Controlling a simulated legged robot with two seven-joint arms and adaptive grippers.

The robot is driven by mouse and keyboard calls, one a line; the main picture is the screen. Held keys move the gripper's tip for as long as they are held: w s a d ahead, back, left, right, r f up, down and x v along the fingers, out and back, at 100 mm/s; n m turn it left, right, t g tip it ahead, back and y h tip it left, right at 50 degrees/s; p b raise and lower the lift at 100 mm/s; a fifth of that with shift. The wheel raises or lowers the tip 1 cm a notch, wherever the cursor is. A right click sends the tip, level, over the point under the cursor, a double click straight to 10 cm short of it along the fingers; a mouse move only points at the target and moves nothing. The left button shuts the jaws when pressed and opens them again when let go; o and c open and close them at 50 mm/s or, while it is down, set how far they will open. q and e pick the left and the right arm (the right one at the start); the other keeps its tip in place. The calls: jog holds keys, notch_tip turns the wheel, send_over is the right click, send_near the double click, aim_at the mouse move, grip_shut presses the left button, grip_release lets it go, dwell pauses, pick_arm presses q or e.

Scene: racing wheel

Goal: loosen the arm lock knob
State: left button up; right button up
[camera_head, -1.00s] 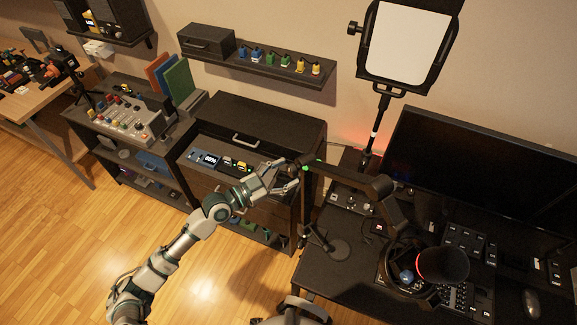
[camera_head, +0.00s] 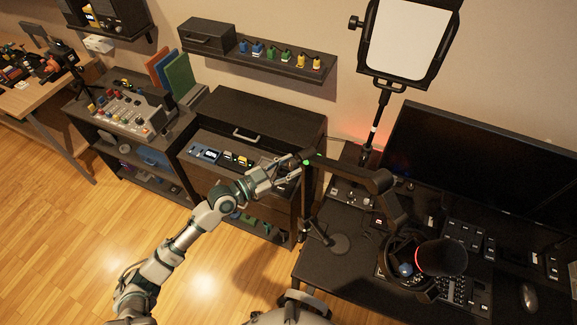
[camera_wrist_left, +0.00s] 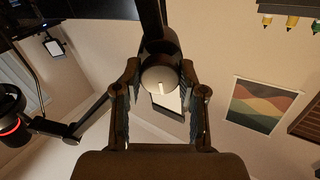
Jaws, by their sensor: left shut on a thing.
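The arm lock knob (camera_wrist_left: 160,78) is a round, pale metal disc with a short white mark on its face. It sits on a dark joint, centred between my left gripper's fingers in the left wrist view. My left gripper (camera_head: 296,170) is shut on the knob, with one finger on each side of it. In the head view the gripper is at the left side of the black boom arm (camera_head: 345,177), by its post top with a small green light (camera_head: 307,162). The knob is hidden there behind the fingers. My right gripper is not in view.
The boom carries a dark microphone (camera_head: 440,258) over the desk, near the monitor (camera_head: 490,165). A dark drawer cabinet (camera_head: 250,115) stands behind my left arm. A light panel (camera_head: 410,40) rises behind the boom. The wooden floor at lower left is clear.

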pick_arm(q)
jog(key=shift+r, duration=0.15)
jog(key=n, duration=0.4)
jog(key=shift+w+r, duration=0.1)
jog(key=n+p, duration=0.1)
jog(key=n, duration=0.2)
jog(key=shift+a+n, duration=0.1)
jog(key=shift+n, duration=0.2)
jog(key=n+p, duration=0.1)
jog(key=n, duration=0.3)
jog(key=shift+r+n, duration=0.15)
jog(key=shift+n, duration=0.15)
jog(key=shift+n+p, duration=0.85)
jog(key=shift+n, duration=0.95)
jog(key=shift+w, duration=0.1)
